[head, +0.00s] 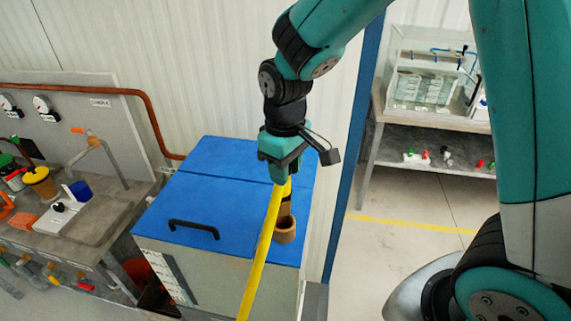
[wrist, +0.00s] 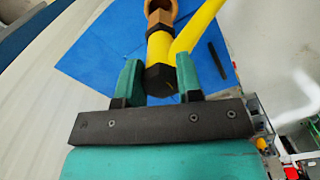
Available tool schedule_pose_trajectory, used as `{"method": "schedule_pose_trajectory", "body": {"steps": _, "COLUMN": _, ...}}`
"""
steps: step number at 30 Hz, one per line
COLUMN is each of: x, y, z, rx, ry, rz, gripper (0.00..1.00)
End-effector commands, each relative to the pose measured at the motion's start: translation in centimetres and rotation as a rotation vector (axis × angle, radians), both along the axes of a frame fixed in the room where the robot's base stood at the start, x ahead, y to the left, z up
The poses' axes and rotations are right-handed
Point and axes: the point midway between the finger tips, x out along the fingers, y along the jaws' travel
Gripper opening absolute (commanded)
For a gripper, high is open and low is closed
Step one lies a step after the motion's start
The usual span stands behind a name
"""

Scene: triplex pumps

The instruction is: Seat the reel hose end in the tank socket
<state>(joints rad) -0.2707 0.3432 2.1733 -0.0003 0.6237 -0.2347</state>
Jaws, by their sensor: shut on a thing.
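My gripper (head: 281,176) is above the blue-lidded tank, pointing down. In the wrist view its two green fingers (wrist: 159,72) are shut on the reel hose end (wrist: 159,48), a yellow fitting with black bands. The yellow hose (head: 261,255) branches off the fitting and runs down past the tank's front. The brown tank socket (head: 285,236) is a short round cup on the lid, just below the hose end. It also shows at the top of the wrist view (wrist: 157,5). The tip lies at or near the socket mouth; I cannot tell whether it is inside.
The blue tank lid (head: 215,158) has a black handle (head: 193,227) left of the socket. A workbench (head: 70,195) with a tap and small items stands left. A blue post (head: 352,140) rises right of the tank; a shelf with a clear tank (head: 432,85) stands beyond.

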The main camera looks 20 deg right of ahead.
Motion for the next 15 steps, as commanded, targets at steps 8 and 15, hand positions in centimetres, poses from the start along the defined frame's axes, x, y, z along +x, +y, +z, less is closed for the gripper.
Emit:
{"method": "schedule_pose_trajectory", "body": {"steps": 8, "x": 0.0, "y": 0.0, "z": -2.6, "rx": 0.0, "ry": 0.0, "rz": 0.001, "gripper": 0.0}}
{"method": "schedule_pose_trajectory", "body": {"steps": 15, "x": 0.0, "y": 0.0, "z": -2.8, "rx": 0.0, "ry": -0.001, "rz": 0.001, "gripper": 0.0}}
